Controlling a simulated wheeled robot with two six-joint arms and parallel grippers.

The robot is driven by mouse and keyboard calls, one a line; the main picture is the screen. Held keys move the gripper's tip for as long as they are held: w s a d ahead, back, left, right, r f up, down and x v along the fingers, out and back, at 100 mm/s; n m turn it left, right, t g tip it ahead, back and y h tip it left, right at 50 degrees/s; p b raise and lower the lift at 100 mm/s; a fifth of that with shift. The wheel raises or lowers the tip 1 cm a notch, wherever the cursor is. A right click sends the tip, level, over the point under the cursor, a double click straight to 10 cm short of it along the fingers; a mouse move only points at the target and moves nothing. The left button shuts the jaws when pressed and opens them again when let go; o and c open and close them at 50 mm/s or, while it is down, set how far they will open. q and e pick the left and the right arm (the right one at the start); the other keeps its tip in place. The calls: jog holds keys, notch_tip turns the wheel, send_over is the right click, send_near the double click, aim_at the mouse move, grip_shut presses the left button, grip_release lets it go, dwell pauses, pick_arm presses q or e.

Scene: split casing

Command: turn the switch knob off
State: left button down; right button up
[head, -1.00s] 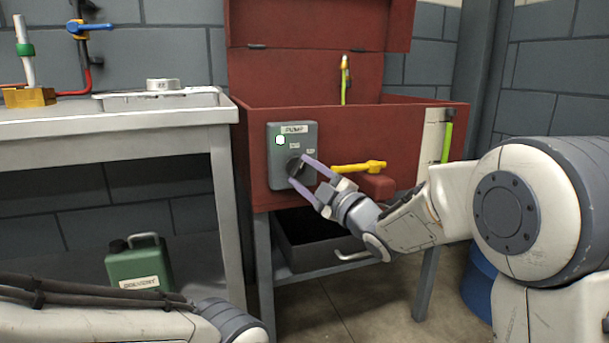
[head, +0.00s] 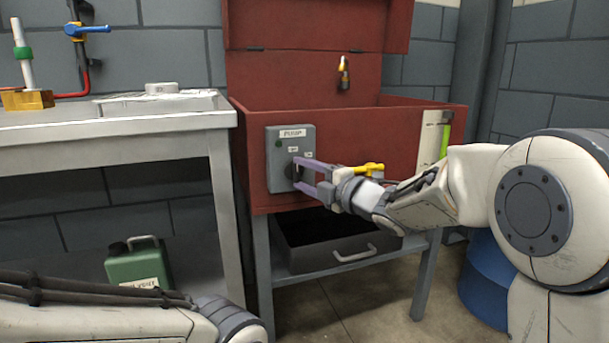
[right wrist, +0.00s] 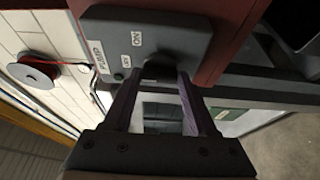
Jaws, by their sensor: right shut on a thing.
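The grey switch box (head: 278,147), labelled PUMP, is on the front of the red tank (head: 350,130). Its dark knob (head: 294,171) is partly hidden by my fingers. The small lamp (head: 278,143) on the box is dark. My right gripper (head: 298,173) is shut on the knob, with its purple fingers on either side of it. My left gripper is out of view; only my left arm shows at lower left.
A yellow-handled valve (head: 362,169) sticks out just right of the switch, close to my right gripper. A spout (head: 344,72) hangs above the tank with no stream below it. A grey bench (head: 120,123) stands left.

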dwell(0.3)
jog(key=o, duration=1.4)
jog(key=shift+c, duration=0.2)
jog(key=p+v, duration=0.3)
jog(key=v, duration=0.7)
jog(key=shift+s+d, duration=0.15)
jog(key=shift+s, duration=0.05)
